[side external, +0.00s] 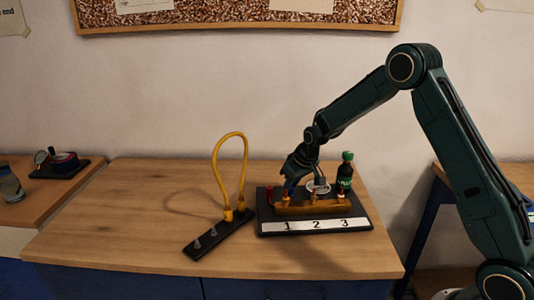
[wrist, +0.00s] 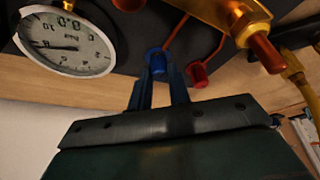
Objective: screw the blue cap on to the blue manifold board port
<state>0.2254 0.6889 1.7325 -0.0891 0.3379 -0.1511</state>
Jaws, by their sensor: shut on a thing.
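The blue cap (wrist: 156,61) is between the fingertips of my gripper (wrist: 160,80) in the wrist view, and the jaws are shut on it. In the side view my gripper (side external: 288,184) points down over the left end of the manifold board (side external: 362,222), behind the brass manifold block (side external: 308,209). I cannot make out the blue port or whether the cap touches it. A brass fitting with a red end (wrist: 266,54) is to the right.
A round dial gauge (wrist: 65,42) is close to the left of the fingers. A green bottle (side external: 346,172) stands at the board's back right. A yellow hose (side external: 245,165) loops up from a dark strip (side external: 208,240) at the left. The table front is clear.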

